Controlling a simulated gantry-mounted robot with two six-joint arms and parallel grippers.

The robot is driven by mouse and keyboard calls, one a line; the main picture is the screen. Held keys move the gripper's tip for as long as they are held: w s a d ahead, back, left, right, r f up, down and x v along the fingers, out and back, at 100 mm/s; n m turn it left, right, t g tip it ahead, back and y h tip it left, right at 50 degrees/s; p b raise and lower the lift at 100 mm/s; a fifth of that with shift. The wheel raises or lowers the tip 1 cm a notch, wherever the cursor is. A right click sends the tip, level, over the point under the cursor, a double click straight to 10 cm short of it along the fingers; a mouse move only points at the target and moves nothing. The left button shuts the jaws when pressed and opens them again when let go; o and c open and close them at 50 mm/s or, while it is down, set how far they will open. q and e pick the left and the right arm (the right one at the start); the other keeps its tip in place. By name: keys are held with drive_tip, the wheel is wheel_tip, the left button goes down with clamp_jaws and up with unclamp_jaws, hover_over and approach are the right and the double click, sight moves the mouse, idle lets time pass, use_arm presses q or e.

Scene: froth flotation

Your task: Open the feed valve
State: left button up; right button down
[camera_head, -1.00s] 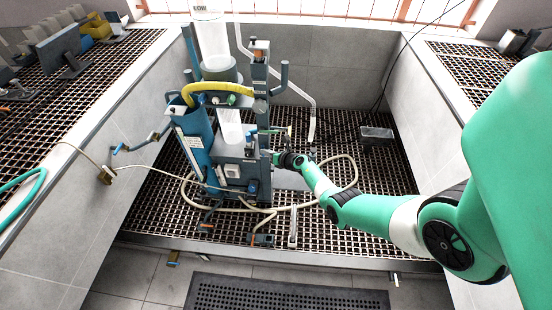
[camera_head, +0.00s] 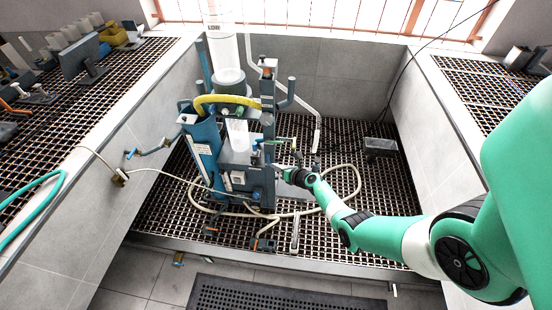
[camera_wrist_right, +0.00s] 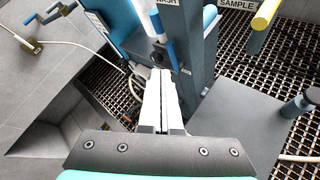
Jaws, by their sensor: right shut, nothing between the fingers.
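My right gripper (camera_head: 280,170) is beside the right side of the flotation rig (camera_head: 235,165). In the right wrist view its two pale fingers (camera_wrist_right: 162,74) are shut together and hold nothing. Just beyond the fingertips a blue lever (camera_wrist_right: 163,36) on a dark round valve body (camera_wrist_right: 157,57) is fixed to the grey post, under a label reading WASH. I cannot tell whether the fingertips touch it. A yellow handle (camera_wrist_right: 265,13) sits at the upper right, near a SAMPLE label. No label reading FEED is legible, so I cannot tell which valve is the feed valve. My left gripper is out of view.
A pale hose (camera_head: 345,200) loops across the grating around the rig's base. A blue-handled crank (camera_head: 130,154) sticks out near the left wall. A small grey box (camera_head: 380,147) stands at the right. Open grating (camera_head: 385,185) lies between rig and right wall.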

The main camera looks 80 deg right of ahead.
use_arm(q)
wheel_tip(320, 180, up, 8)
drive_tip(key=p, duration=0.6)
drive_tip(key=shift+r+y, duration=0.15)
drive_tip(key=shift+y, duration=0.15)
use_arm(e)
drive_tip(key=s+a+r, duration=0.3)
drive_tip(key=a+r, duration=0.1)
drive_tip(key=r, duration=0.2)
drive_tip(key=shift+s+a+r, duration=0.3)
drive_tip(key=shift+s+r, duration=0.05)
drive_tip(key=shift+s, duration=0.05)
